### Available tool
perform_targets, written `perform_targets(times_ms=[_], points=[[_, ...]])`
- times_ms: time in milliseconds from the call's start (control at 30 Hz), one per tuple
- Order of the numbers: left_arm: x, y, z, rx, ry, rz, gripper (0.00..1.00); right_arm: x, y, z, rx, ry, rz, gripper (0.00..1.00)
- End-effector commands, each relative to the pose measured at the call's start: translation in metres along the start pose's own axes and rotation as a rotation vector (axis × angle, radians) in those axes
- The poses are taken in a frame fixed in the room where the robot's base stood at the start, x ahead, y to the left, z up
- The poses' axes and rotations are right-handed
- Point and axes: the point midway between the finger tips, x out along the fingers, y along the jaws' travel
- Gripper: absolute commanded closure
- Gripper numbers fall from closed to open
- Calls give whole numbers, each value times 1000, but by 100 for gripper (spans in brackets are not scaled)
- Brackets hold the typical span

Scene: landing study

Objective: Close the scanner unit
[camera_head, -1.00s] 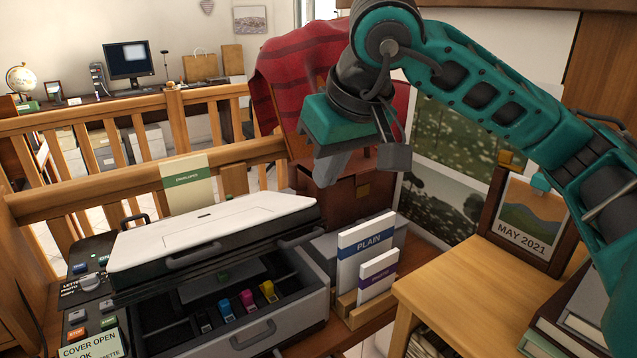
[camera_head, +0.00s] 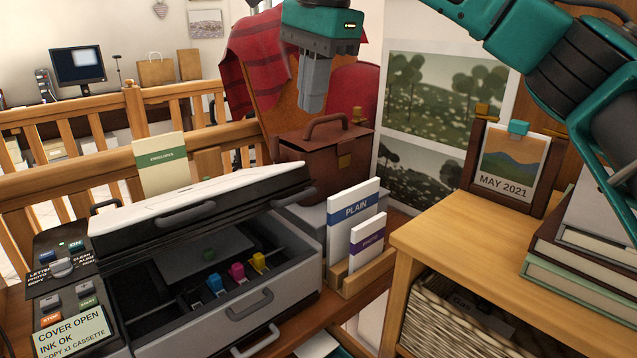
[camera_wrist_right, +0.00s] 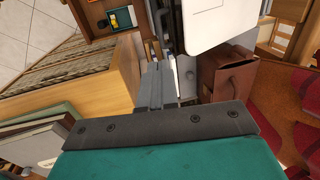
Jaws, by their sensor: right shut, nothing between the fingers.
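The scanner unit (camera_head: 200,197) is the white-topped lid of the printer, tilted up above the grey printer body (camera_head: 262,300). The gap below it shows a dark bay with several coloured ink cartridges (camera_head: 237,272). The printer's display (camera_head: 72,336) reads "COVER OPEN, INK OK". A corner of the white lid (camera_wrist_right: 212,22) also shows at the top of the right wrist view. My right gripper (camera_head: 312,108) is shut and empty, pointing down, above and behind the printer near the brown bag, apart from the lid. My left gripper is not in view.
A brown leather bag (camera_head: 325,150) stands behind the printer's right end. Plain and photo paper packs (camera_head: 354,232) stand in a wooden holder right of the printer. A wooden cabinet (camera_head: 460,245) with books and a calendar is at right. A wooden railing (camera_head: 60,180) runs behind.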

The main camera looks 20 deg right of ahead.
Motion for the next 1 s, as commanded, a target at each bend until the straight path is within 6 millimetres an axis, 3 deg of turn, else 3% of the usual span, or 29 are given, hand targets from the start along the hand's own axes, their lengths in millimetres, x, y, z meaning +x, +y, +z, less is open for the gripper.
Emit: perform_targets(times_ms=[167,700,1000], points=[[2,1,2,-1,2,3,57,15,0,0,13,0,4,100],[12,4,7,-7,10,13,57,120,0,0,10,0,2,100],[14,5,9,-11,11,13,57,139,0,0,10,-1,0,100]])
